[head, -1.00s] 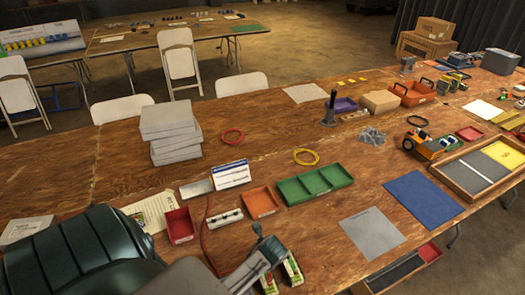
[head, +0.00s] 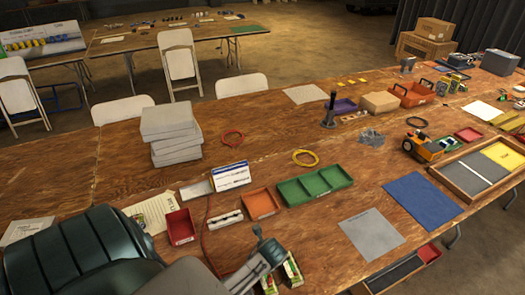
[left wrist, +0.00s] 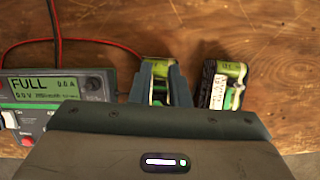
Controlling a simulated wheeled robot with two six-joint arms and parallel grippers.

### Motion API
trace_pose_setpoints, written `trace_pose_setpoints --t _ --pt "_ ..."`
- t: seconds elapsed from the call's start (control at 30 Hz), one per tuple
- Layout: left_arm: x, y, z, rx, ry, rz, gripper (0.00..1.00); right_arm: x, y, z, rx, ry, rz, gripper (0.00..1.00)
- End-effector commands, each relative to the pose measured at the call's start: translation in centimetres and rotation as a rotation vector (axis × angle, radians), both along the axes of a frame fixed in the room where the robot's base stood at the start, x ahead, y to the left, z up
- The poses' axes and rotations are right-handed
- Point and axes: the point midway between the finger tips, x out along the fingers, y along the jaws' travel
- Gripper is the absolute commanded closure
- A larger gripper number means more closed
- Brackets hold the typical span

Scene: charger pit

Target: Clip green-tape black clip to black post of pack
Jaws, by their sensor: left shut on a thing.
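My left gripper (head: 277,259) is low over the table's front edge, at a green-wrapped pack (head: 268,284). In the left wrist view its two fingers (left wrist: 161,84) are shut close together over that pack (left wrist: 156,64), with a green-yellow strip showing between them. The held clip is mostly hidden by the fingers, and I cannot tell whether it touches a post. A second green pack with a dark side (left wrist: 224,84) stands just right of the fingers. My right gripper is not in view.
A charger (left wrist: 62,88) reading FULL is left of the fingers, with red and black leads (left wrist: 97,41) running over the wood. Beyond the gripper are a red bin (head: 181,226), an orange bin (head: 262,204), a green tray (head: 314,184) and a grey mat (head: 371,234).

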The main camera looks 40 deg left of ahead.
Motion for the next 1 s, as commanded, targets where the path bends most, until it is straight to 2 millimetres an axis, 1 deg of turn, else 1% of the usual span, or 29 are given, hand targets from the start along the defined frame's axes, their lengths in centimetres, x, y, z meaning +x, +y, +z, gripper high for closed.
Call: trace_pose_setpoints --t 0.27,0.3,0.37,0.4,0.9,0.97,1.0 --pt "0.01 0.0 -0.01 0.0 0.0 0.0 0.97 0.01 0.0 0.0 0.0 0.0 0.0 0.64" --pt "0.01 0.0 -0.01 0.0 0.0 0.0 0.78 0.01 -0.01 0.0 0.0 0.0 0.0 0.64" --pt "0.01 0.0 -0.01 0.0 0.0 0.0 0.67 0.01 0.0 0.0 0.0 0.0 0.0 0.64" --pt "0.01 0.0 -0.01 0.0 0.0 0.0 0.59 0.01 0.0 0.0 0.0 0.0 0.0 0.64" --pt "0.0 0.0 -0.02 0.0 0.0 0.0 0.59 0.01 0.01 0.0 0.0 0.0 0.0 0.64" --pt "0.0 0.0 -0.02 0.0 0.0 0.0 0.5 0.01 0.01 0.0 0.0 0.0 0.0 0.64" --pt "-0.01 0.0 -0.02 0.0 0.0 0.0 0.5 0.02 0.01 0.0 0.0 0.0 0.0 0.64"
